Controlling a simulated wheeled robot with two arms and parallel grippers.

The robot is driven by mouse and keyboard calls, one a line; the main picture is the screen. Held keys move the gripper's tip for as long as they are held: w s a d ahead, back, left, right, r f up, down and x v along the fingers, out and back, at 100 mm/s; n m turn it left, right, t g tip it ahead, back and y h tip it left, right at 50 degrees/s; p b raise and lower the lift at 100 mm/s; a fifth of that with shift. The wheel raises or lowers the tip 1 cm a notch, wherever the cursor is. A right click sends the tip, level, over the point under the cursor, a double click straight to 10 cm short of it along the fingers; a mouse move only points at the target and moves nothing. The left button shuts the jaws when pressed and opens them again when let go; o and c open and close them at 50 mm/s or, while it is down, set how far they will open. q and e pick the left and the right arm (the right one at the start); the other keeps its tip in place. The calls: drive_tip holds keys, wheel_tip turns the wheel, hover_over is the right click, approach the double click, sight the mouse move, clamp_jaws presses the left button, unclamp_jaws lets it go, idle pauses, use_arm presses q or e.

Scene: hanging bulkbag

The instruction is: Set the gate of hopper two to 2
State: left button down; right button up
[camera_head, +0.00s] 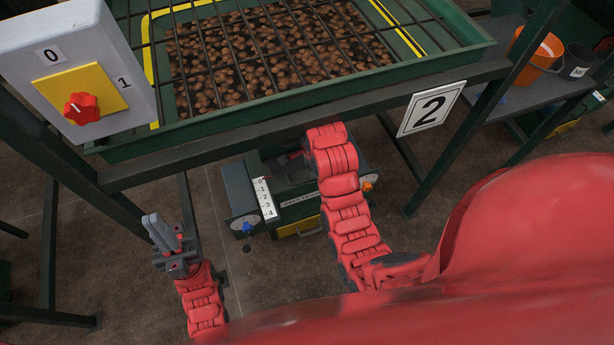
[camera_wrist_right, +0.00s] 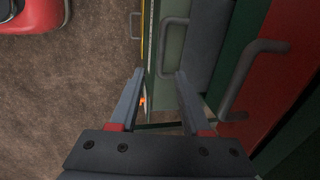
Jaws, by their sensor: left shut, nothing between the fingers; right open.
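Hopper two is the green bin with a grate over brown lumps; its number 2 sign (camera_head: 431,107) hangs on the frame. Below it sits a green and grey gate unit (camera_head: 240,190) with a white 0-to-4 scale (camera_head: 265,198). The gate's setting cannot be read. My right arm reaches over this unit, and its gripper is largely hidden in the head view. In the right wrist view my right gripper (camera_wrist_right: 160,76) is open and empty, beside grey bar handles (camera_wrist_right: 172,45) and (camera_wrist_right: 250,75). My left gripper (camera_head: 163,236) is shut and empty, left of the unit.
A switch box (camera_head: 45,58) with a red knob (camera_head: 82,108) and marks 0 and 1 stands at upper left. Dark frame legs (camera_head: 480,125) flank the unit. An orange bucket (camera_head: 535,48) stands on a shelf at upper right. Bare floor lies around the unit.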

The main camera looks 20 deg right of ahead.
sight(307, 179)
drive_tip(key=f, duration=0.3)
drive_tip(key=w+f, duration=0.1)
drive_tip(key=f, duration=0.2)
drive_tip(key=w+f, duration=0.1)
drive_tip(key=f, duration=0.2)
drive_tip(key=shift+f, duration=0.3)
clamp_jaws()
idle(1.0)
